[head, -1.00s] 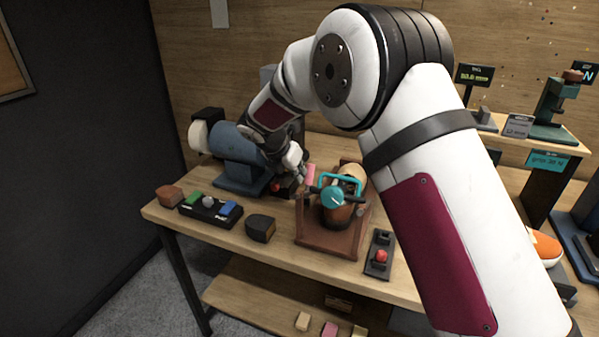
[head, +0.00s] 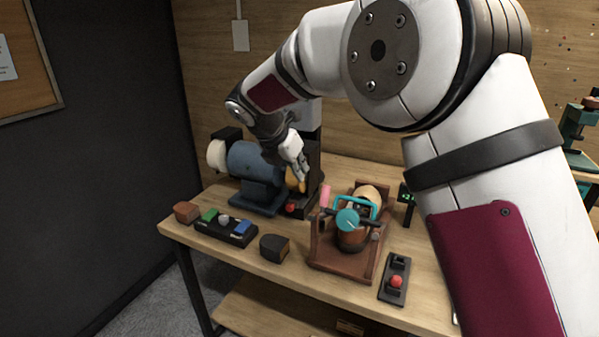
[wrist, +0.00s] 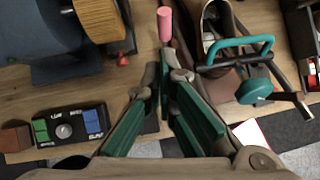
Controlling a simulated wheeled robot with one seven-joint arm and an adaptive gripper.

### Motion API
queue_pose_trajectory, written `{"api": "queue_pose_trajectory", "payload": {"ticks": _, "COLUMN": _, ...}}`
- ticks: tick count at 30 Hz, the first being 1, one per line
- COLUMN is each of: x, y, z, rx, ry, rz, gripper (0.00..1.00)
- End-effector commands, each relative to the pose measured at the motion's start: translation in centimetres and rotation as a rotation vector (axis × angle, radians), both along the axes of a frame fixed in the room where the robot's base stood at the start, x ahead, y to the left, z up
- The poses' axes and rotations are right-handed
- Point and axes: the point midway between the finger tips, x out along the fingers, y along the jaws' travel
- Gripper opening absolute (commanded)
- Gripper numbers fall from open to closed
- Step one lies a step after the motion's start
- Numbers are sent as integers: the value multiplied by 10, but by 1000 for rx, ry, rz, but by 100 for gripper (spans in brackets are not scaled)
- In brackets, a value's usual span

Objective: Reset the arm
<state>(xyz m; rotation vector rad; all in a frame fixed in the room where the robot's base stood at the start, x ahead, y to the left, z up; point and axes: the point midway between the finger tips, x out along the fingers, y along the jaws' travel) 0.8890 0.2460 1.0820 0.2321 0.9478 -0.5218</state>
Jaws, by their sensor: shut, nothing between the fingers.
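My gripper (head: 302,178) is above the workbench, between the blue bench machine (head: 250,165) and the wooden cradle (head: 335,262) with its teal-handled clamp (head: 347,219). In the wrist view my gripper (wrist: 165,68) has its green-padded fingers angled together at the tips, with nothing between them. A pink cylinder (wrist: 165,24) lies just beyond the fingertips in that view; it also shows beside the clamp in the head view (head: 325,196). I cannot tell how far the fingertips are from it.
A control box with green and blue buttons (head: 226,229), a brown block (head: 187,212) and a dark block (head: 274,247) are along the bench front. A red-button box (head: 396,281) stands right of the cradle. Bare bench top (head: 310,285) shows at the front.

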Motion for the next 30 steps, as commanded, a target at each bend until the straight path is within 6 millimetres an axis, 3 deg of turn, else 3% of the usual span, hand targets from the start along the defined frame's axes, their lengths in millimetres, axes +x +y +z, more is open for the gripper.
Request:
{"api": "queue_pose_trajectory", "payload": {"ticks": 5, "x": -2, "y": -5, "z": 5, "rx": 13, "ry": -6, "rz": -22, "gripper": 0}}
{"api": "queue_pose_trajectory", "payload": {"ticks": 8, "x": -13, "y": -23, "z": 20, "rx": 60, "ry": -24, "rz": -102, "gripper": 0}}
{"api": "queue_pose_trajectory", "payload": {"ticks": 11, "x": -33, "y": -54, "z": 44, "rx": 144, "ry": -56, "rz": -248, "gripper": 0}}
{"api": "queue_pose_trajectory", "payload": {"ticks": 15, "x": -75, "y": -103, "z": 76, "rx": 289, "ry": -110, "rz": -507, "gripper": 0}}
{"api": "queue_pose_trajectory", "payload": {"ticks": 21, "x": -146, "y": -164, "z": 105, "rx": 493, "ry": -187, "rz": -890, "gripper": 0}}
{"api": "queue_pose_trajectory", "payload": {"ticks": 30, "x": -265, "y": -227, "z": 116, "rx": 799, "ry": -300, "rz": -1478, "gripper": 0}}
